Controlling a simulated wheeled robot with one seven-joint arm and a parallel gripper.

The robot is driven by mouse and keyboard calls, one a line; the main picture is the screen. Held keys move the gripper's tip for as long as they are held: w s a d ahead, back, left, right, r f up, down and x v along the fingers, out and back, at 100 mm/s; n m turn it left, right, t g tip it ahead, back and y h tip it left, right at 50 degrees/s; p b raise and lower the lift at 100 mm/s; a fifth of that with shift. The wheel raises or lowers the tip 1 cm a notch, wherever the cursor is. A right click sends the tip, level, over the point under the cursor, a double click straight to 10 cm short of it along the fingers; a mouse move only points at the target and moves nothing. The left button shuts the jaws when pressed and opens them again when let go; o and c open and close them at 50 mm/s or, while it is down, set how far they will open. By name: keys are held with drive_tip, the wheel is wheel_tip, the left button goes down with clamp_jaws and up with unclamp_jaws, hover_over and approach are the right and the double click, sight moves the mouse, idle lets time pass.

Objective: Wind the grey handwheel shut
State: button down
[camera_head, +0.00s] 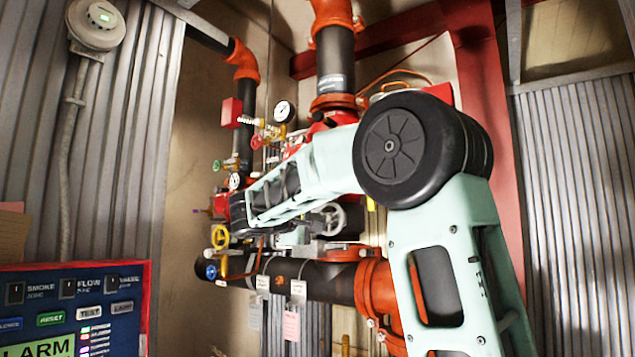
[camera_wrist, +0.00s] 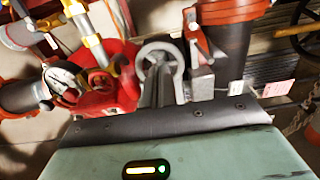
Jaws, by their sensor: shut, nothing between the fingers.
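The grey handwheel (camera_head: 337,215) shows small in the head view, just below my forearm and above the lower black pipe. In the wrist view the grey handwheel (camera_wrist: 158,46) is at the top centre, straight ahead of my gripper (camera_wrist: 162,80). The fingers are shut with nothing between them, and their tips overlap the lower part of the wheel's ring in the picture. I cannot tell whether they touch it or reach between its spokes. My arm hides much of the pipework around the wheel in the head view.
A black pipe (camera_head: 320,281) with orange couplings runs below. A gauge (camera_head: 284,111) sits above. A red-framed alarm panel (camera_head: 75,308) stands at lower left.

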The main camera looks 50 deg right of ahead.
drive_tip(key=w+d+r+p, duration=0.3)
drive_tip(key=d+r+p, duration=0.15)
drive_tip(key=p, duration=0.75)
drive_tip(key=b, duration=0.8)
approach(340, 218)
drive_tip(key=w+d+f, duration=0.4)
drive_tip(key=shift+w+d+f, duration=0.15)
drive_tip(key=shift+d+f, duration=0.05)
drive_tip(key=s+r, duration=0.1)
drive_tip(key=s+d+r, duration=0.1)
drive_tip(key=s+r, duration=0.1)
drive_tip(key=shift+s+r, duration=0.1)
drive_tip(key=shift+r, duration=0.05)
drive_tip(key=shift+s+d+r, duration=0.15)
drive_tip(key=shift+s+r, duration=0.25)
drive_tip(key=shift+r, duration=0.05)
drive_tip(key=shift+w+d, duration=0.1)
drive_tip(key=shift+d, duration=0.6)
